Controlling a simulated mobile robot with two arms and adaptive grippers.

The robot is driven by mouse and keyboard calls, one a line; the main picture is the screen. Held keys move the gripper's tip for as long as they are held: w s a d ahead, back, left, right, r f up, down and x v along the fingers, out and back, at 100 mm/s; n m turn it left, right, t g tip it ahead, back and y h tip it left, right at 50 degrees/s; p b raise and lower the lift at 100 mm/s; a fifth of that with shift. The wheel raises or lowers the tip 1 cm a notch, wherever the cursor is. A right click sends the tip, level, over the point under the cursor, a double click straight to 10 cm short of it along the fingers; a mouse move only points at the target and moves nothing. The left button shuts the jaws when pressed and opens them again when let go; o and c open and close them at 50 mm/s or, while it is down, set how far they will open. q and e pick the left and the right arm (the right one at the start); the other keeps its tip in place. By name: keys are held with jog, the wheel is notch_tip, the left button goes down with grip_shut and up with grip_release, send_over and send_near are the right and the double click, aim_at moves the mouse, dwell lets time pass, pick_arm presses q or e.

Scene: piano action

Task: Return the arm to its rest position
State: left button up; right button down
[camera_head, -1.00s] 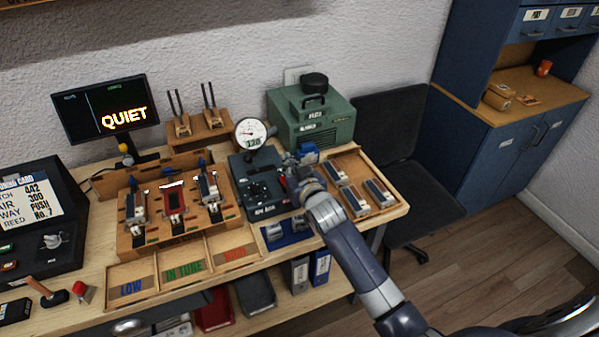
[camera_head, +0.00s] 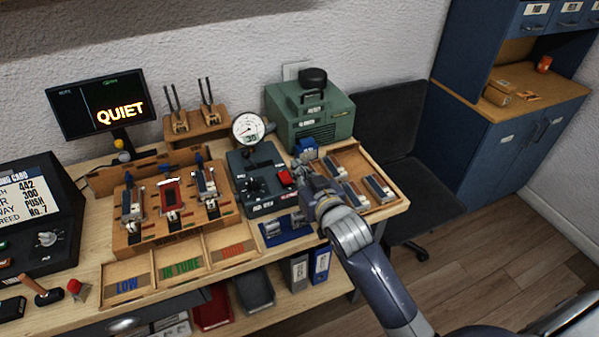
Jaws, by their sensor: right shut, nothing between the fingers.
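My right gripper (camera_head: 301,178) is shut and empty. It hovers over the workbench between the dark control box and the wooden tray, and its arm comes in from the lower right. The dark control box (camera_head: 262,200) has a knob, a red switch (camera_head: 284,177) and a round gauge (camera_head: 249,128) on top. The red switch is in clear view just left of the gripper. My left gripper is not in view.
A wooden tray (camera_head: 402,203) with several metal blocks lies right of the gripper. A green machine (camera_head: 311,113) stands behind. A wooden rack (camera_head: 132,243) with three units is at left, with bins in front. A monitor (camera_head: 103,103) reads QUIET. Floor is open at lower right.

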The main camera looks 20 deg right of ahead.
jog(key=s+f+n+g, duration=0.1)
jog(key=s+f+g, duration=0.35)
jog(key=s, duration=0.65)
jog(key=s+f+g, duration=0.3)
jog(key=s+f, duration=0.3)
jog(key=s, duration=0.4)
jog(key=s+f+n+g, duration=0.1)
jog(key=s+f+g, duration=0.35)
jog(key=s, duration=0.65)
notch_tip(320, 180, down, 27)
jog(key=s+g, duration=0.1)
jog(key=s, duration=0.1)
jog(key=s+d+f+g, duration=0.1)
jog(key=s+d+f, duration=0.1)
jog(key=s+f, duration=1.4)
jog(key=shift+s+d+h+b, duration=0.25)
jog(key=shift+s+h+b, duration=0.05)
jog(key=shift+s, duration=0.05)
